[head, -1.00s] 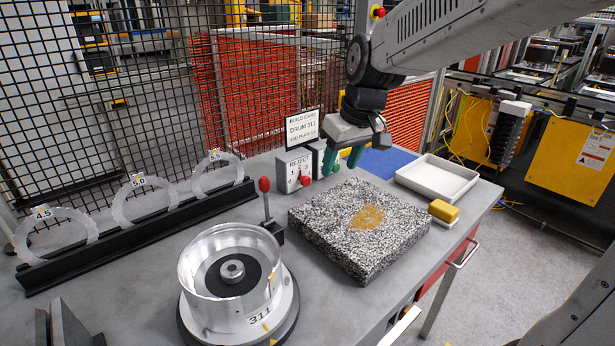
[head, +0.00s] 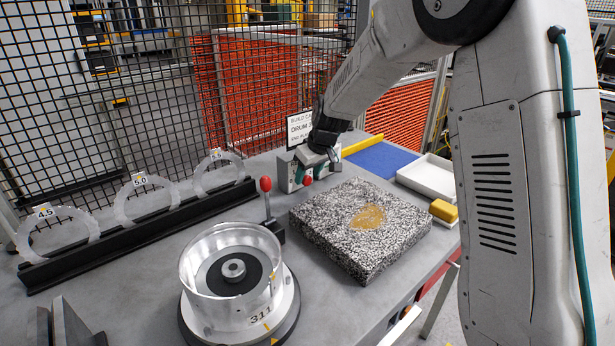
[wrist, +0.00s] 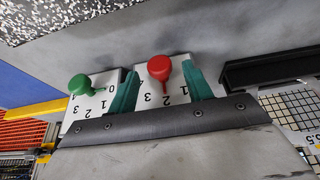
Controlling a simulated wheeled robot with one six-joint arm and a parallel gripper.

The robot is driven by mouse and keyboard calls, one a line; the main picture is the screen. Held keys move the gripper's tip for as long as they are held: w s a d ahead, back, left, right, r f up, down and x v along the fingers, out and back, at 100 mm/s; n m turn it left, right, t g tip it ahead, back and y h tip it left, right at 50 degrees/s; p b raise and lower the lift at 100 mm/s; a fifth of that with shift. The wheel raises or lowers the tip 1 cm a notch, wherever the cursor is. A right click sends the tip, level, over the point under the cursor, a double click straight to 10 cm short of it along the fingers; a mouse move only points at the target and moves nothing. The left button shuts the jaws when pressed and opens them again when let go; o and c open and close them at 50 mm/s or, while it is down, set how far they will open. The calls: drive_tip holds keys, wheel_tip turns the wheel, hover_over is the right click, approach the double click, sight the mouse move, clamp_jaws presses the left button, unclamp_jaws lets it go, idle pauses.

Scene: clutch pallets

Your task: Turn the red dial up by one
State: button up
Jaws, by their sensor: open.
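The red dial (wrist: 159,68) is a round knob on a white box face (wrist: 168,95) printed with 1, 2 and 3. In the wrist view it sits between the two green fingers of my open gripper (wrist: 158,76), with a gap visible on each side. I cannot tell which number it points to. In the head view the red dial (head: 307,180) shows low on the box (head: 285,175), with my gripper (head: 317,173) over the box and hiding much of it. A green dial (wrist: 80,85) on a similar numbered face is just left in the wrist view, outside the fingers.
A red-knobbed lever (head: 266,200) stands beside the metal drum (head: 198,273). A speckled stone slab (head: 330,235) lies in front of the box. The build card (head: 299,125) is behind my gripper. A yellow bar (head: 362,145), blue mat (head: 382,158) and white tray (head: 425,180) lie to the right.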

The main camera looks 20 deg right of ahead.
drive_tip(key=shift+x, duration=0.75)
drive_tip(key=c, duration=1)
drive_tip(key=shift+o, duration=0.2)
drive_tip(key=g+y, duration=0.1)
drive_tip(key=y, duration=0.1)
drive_tip(key=d+m+y, duration=0.1)
drive_tip(key=y, duration=0.1)
drive_tip(key=shift+w+f+g, duration=0.15)
drive_tip(key=shift+g, duration=0.25)
drive_tip(key=shift+d+f+m+g+y, duration=0.1)
drive_tip(key=shift+m+g+y, duration=0.3)
drive_tip(key=shift+y, duration=1.4)
